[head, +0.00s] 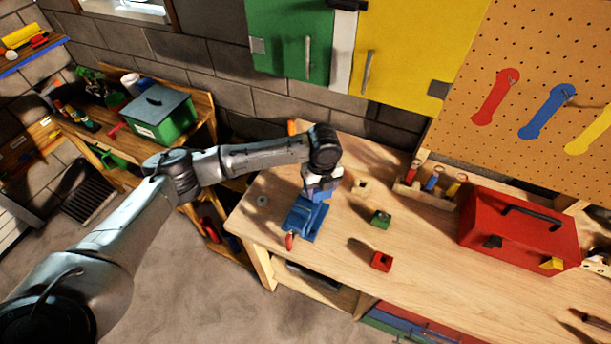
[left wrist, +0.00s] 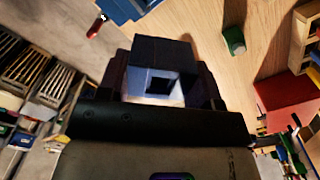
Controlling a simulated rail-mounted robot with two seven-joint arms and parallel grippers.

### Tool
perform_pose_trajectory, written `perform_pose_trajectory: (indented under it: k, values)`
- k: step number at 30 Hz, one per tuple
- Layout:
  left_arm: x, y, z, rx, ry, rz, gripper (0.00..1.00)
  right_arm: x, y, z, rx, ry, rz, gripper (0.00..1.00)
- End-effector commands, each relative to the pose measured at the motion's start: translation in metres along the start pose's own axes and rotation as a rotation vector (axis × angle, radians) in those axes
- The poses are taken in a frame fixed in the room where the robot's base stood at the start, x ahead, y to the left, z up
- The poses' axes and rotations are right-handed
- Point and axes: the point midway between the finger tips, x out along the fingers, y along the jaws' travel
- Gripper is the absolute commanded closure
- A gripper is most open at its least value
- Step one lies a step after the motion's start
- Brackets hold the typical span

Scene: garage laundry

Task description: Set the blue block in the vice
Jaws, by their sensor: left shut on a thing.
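The blue vice (head: 303,219) stands near the left front edge of the wooden workbench, its red handle (head: 289,241) pointing to the front. My left gripper (head: 325,187) is just above and behind the vice in the head view. It is shut on the blue block (left wrist: 160,70), a small block with a square hole that shows between the fingers in the left wrist view. In that view a part of the vice (left wrist: 125,8) shows at the top, apart from the block. The gripper hides much of the block in the head view. My right gripper is not in view.
A green block (head: 380,219), a red block (head: 381,261) and a pale wooden block (head: 360,187) stand right of the vice. A tool rack (head: 425,193) and a red toolbox (head: 515,233) are farther right. The bench front between the red block and toolbox is clear.

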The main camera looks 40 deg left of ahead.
Motion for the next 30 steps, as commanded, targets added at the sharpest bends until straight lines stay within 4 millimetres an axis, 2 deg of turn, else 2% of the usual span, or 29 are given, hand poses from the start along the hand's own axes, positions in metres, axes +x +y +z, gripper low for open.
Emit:
perform_pose_trajectory:
  k: [1, 3, 12, 19, 30]
  values:
    - [-0.001, 0.004, 0.005, 0.082, 0.002, 0.004, 0.64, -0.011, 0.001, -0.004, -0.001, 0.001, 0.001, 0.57]
    - [0.004, 0.008, 0.012, 0.210, 0.002, 0.003, 0.64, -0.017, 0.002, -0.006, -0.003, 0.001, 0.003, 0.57]
    - [0.020, 0.023, 0.032, 0.612, 0.002, 0.001, 0.64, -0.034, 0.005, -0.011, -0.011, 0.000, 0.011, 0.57]
    - [0.026, 0.028, 0.038, 0.738, 0.000, 0.000, 0.64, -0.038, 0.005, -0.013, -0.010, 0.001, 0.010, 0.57]
    - [0.027, 0.029, 0.039, 0.754, 0.000, -0.001, 0.64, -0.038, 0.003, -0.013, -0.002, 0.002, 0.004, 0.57]
